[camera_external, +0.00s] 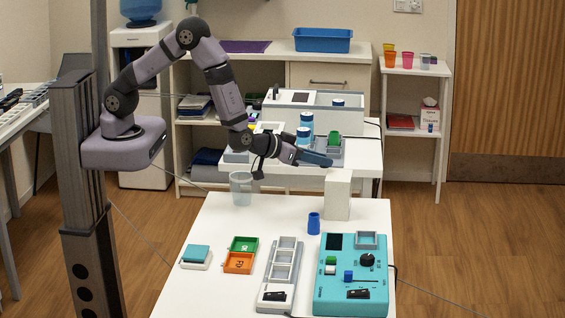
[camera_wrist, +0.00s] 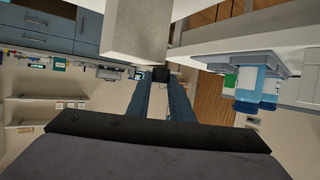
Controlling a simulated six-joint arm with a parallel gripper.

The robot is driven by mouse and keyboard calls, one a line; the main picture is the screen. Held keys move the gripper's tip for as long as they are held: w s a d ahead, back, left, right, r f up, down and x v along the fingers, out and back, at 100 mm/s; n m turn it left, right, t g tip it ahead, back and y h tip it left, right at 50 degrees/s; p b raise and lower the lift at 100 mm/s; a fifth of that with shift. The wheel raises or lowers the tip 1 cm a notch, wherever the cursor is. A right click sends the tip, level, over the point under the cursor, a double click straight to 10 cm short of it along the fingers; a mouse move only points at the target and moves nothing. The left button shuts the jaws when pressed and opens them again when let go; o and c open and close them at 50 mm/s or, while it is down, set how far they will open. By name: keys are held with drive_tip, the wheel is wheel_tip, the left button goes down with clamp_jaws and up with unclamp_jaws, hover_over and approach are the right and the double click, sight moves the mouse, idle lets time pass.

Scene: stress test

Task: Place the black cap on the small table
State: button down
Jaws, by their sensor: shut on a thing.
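My gripper (camera_external: 328,161) is stretched out level above the gap between the white front table (camera_external: 215,222) and the white table behind it (camera_external: 300,182). In the wrist view its two long blue-grey fingers (camera_wrist: 160,77) are closed in on a small black thing (camera_wrist: 160,72) at their tips, which looks like the black cap. The cap cannot be made out in the external view. I cannot tell which of the tables is the small one; a narrow white side table (camera_external: 418,68) also stands at the back right.
A white block (camera_external: 338,196) stands on the front table just below my gripper; it looms at the top of the wrist view (camera_wrist: 135,35). Blue-capped bottles (camera_external: 306,122) stand close behind. A clear cup (camera_external: 241,188), a blue cup (camera_external: 313,223) and a teal device (camera_external: 350,275) occupy the front table.

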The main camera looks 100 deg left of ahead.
drive_tip(key=w+a+r+n+g+y+b, duration=0.1)
drive_tip(key=w+a+r+n+y+b, duration=0.1)
drive_tip(key=w+a, duration=0.45)
wheel_tip(320, 180, up, 3)
hover_over(351, 164)
drive_tip(key=shift+n+g, duration=0.3)
drive_tip(key=shift+g, duration=0.1)
drive_tip(key=shift+f+p, duration=0.35)
drive_tip(key=shift+f, duration=4.5)
drive_tip(key=shift+f, duration=0.15)
drive_tip(key=c, duration=1.6)
unclamp_jaws()
